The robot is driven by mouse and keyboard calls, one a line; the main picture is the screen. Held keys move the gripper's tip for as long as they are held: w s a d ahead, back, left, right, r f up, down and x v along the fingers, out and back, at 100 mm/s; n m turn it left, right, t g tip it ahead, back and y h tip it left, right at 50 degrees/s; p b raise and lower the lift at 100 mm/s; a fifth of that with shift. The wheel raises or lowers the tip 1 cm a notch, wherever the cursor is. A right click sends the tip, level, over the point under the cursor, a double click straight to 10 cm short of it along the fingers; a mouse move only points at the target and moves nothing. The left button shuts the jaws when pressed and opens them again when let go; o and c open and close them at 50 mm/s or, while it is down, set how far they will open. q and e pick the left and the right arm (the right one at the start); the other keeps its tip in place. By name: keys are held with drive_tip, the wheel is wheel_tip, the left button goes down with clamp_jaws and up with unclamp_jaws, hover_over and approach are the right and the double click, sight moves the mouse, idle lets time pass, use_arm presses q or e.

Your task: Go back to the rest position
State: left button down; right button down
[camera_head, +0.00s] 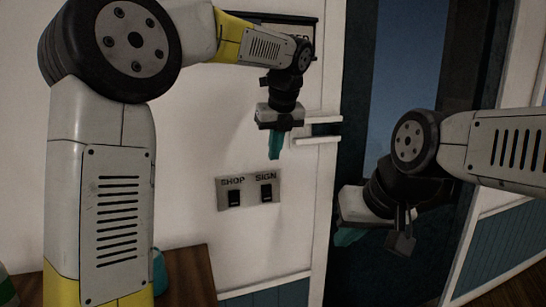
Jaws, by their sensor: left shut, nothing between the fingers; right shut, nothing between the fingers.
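My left gripper (275,147) hangs at the end of my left arm, in front of the white wall in the camera_head view. Its teal fingers are together, point down and hold nothing. It is above and slightly right of the switch plate. My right gripper (346,237) is at the right, in front of the dark door. Its teal fingers show only in part, at the lower left of its body, with nothing visible in them.
A switch plate (251,206) marked SHOP and SIGN, with two black switches, is on the white wall (190,200). A dark-framed glass door (395,75) stands right of it. A brown wooden surface (190,275) is at the lower left, with a teal object (159,270) partly hidden by my arm.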

use_arm(q)
drive_tip(key=s+a+f+n+h, duration=0.1)
drive_tip(key=s+a+f+n, duration=0.2)
drive_tip(key=s+a+n, duration=0.2)
drive_tip(key=s+a+f+n+t+h, duration=0.1)
drive_tip(key=s+a+f+n, duration=0.2)
drive_tip(key=s+n, duration=0.8)
drive_tip(key=s+a+f+n+t+h, duration=0.1)
drive_tip(key=s+a+f+n, duration=0.2)
drive_tip(key=s+a+n, duration=0.5)
drive_tip(key=n, duration=0.7)
drive_tip(key=shift+s+n, duration=0.25)
drive_tip(key=shift+n, duration=0.15)
drive_tip(key=shift+h, duration=0.3)
